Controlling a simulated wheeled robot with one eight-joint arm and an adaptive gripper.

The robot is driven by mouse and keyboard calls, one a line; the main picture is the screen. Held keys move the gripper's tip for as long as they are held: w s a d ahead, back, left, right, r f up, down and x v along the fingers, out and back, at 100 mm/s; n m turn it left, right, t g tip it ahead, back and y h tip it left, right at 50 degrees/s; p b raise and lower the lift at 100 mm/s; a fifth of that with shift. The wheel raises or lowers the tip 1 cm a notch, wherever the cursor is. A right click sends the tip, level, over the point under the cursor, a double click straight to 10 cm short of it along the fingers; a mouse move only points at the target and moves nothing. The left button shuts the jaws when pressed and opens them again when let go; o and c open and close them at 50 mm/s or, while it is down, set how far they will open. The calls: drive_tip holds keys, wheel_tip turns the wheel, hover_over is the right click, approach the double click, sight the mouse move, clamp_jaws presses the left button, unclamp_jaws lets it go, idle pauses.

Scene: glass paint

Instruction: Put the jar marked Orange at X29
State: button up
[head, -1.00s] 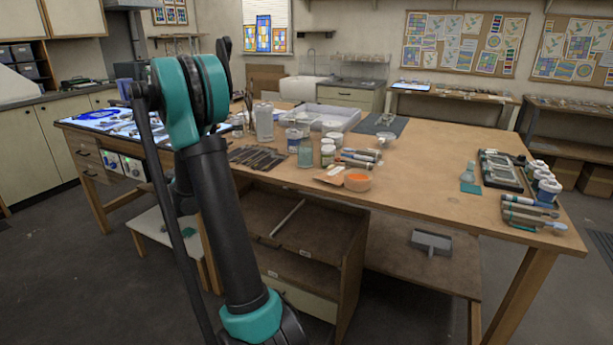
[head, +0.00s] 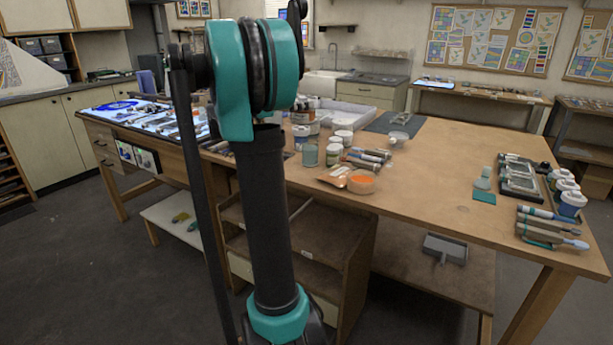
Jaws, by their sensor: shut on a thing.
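My arm rises through the left middle of the head view, with its teal elbow at the top. My gripper does not show; the arm hides what lies behind it. No label reading Orange or X29 is legible. Small jars with pale lids stand mid-table: a front one (head: 332,155) and one behind it (head: 343,137). White jars with blue parts (head: 572,203) stand at the table's right end. I cannot tell whether any of these is the Orange jar.
The wooden worktable (head: 430,175) has clear room right of centre. A pale bottle (head: 483,180) stands farther right. A lit panel (head: 150,118) lies at left.

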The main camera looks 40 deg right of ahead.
drive_tip(key=shift+s, duration=0.1)
wheel_tip(320, 180, down, 20)
drive_tip(key=shift+r, duration=0.2)
idle(0.6)
drive_tip(key=o, duration=1.4)
drive_tip(key=shift+f, duration=0.1)
drive_tip(key=shift+c, duration=0.2)
drive_tip(key=shift+f, duration=0.1)
